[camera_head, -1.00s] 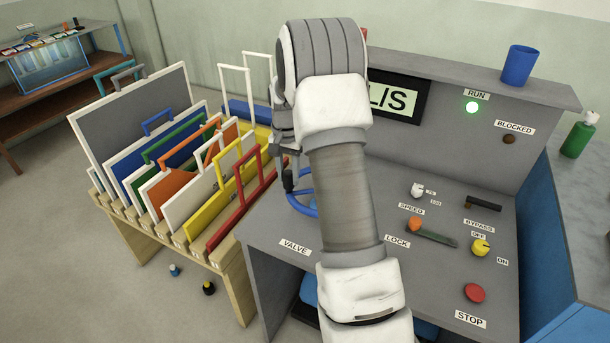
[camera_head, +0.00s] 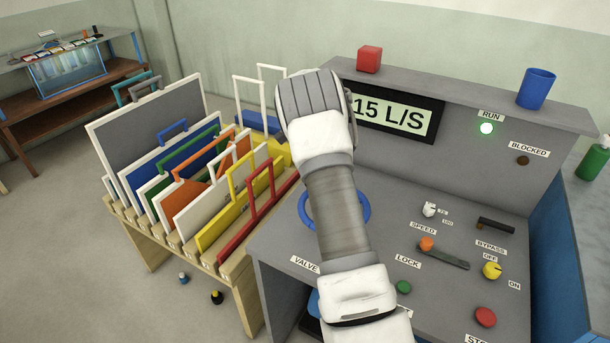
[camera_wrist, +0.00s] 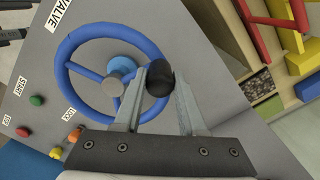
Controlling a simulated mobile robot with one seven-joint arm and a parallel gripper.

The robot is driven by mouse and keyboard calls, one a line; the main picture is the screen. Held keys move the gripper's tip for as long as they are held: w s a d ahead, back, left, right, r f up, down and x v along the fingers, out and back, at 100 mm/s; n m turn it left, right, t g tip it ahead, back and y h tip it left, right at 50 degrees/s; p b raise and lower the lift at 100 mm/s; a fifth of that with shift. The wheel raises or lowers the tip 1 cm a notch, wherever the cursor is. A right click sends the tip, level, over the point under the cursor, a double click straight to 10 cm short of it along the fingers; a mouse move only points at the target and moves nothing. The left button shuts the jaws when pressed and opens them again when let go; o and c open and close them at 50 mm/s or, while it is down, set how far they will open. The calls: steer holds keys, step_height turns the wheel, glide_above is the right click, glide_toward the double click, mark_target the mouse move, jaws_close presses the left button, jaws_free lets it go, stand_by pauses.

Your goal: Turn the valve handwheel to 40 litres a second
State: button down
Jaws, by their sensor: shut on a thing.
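The valve handwheel is a blue ring (camera_head: 363,207) on the grey console top, partly behind my arm. In the wrist view the blue wheel (camera_wrist: 108,30) shows its spokes, its hub (camera_wrist: 115,82) and a black knob (camera_wrist: 160,78) at its rim. My gripper (camera_wrist: 159,92) has its two fingers on either side of the black knob, shut on it. In the head view my arm hides the gripper and the knob. The display (camera_head: 395,113) shows "15 L/S"; my arm overlaps its left edge, so a further digit there may be hidden.
The console bears an orange lock knob (camera_head: 427,244), a speed knob (camera_head: 429,209), a yellow switch (camera_head: 491,270), a green button (camera_head: 403,287) and a red stop button (camera_head: 485,317). The green run lamp (camera_head: 486,128) is lit. A rack of framed panels (camera_head: 240,300) stands close left.

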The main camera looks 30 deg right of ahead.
steer(key=d+m, duration=0.1)
steer(key=m, duration=0.1)
steer(key=d+m, duration=0.1)
steer(key=d, duration=0.1)
steer(key=shift+w+d+r+m+p, duration=0.1)
steer(key=shift+w+r+m+p, duration=0.05)
steer(key=shift+w+m+p, duration=0.25)
steer(key=d+m, duration=0.2)
steer(key=shift+s+d+m, duration=0.1)
steer(key=shift+s+m, duration=0.05)
steer(key=shift+m, duration=0.25)
steer(key=d+m, duration=0.1)
steer(key=s+d+m, duration=0.1)
steer(key=m, duration=0.1)
steer(key=shift+d+p, duration=0.15)
steer(key=shift+p, duration=0.15)
steer(key=shift+s+d, duration=0.35)
steer(key=shift+d, duration=0.3)
steer(key=shift+d, duration=0.1)
steer(key=c, duration=0.5)
jaws_free()
